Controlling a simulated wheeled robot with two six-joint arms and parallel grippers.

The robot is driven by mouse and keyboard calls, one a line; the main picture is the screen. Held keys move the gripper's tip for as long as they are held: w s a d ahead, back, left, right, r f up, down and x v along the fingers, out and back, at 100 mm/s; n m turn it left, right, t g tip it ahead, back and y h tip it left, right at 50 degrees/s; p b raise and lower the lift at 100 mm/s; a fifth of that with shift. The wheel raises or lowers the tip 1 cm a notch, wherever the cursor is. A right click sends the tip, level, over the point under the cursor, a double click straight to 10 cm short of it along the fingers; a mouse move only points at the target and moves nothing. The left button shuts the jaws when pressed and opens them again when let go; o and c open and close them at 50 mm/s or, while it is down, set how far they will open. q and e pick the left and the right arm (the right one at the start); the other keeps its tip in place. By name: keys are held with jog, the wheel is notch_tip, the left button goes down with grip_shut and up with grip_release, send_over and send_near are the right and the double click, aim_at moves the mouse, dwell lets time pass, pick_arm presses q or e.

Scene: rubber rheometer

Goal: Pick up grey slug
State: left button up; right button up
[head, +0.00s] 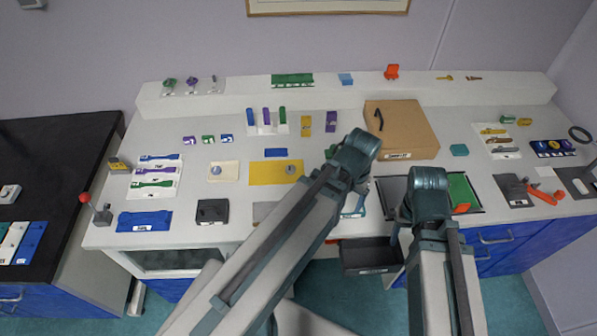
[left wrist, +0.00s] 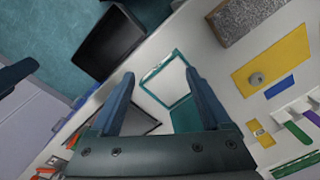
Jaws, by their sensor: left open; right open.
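A small grey round slug (head: 291,170) lies on the right part of a yellow mat (head: 262,174). The slug also shows in the left wrist view (left wrist: 257,79), to the right of my left gripper (left wrist: 158,74). That gripper is open and empty above a teal-framed tray (left wrist: 166,58), apart from the slug. In the head view its fingers are largely hidden behind my left arm. My right gripper (head: 425,215) is open, over the front of the bench at the right of centre; its fingertips are mostly hidden. Another round piece (head: 216,170) lies on a cream mat.
A blue block (head: 276,152) lies behind the yellow mat. A cardboard box (head: 402,130) stands behind my arms. A black bin (head: 368,256) is at the bench's front edge. A speckled grey block (left wrist: 240,18) is near the yellow mat.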

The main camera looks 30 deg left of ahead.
pick_arm(q)
jog(key=w+a+r+n, duration=0.1)
jog(key=w+a+n, duration=0.75)
jog(key=a, duration=0.35)
jog(key=n+b, duration=0.8)
jog(key=n, duration=0.4)
send_over(291, 168)
jog(key=shift+h, duration=0.3)
jog(key=f, duration=0.8)
jog(key=shift+w+a+f, duration=0.15)
jog(key=shift+a+f, duration=0.15)
jog(key=shift+f, duration=0.05)
jog(key=f+b, duration=0.5)
jog(key=shift+d+f, duration=0.15)
jog(key=shift+d, duration=0.1)
jog(key=shift+s, duration=0.2)
grip_shut()
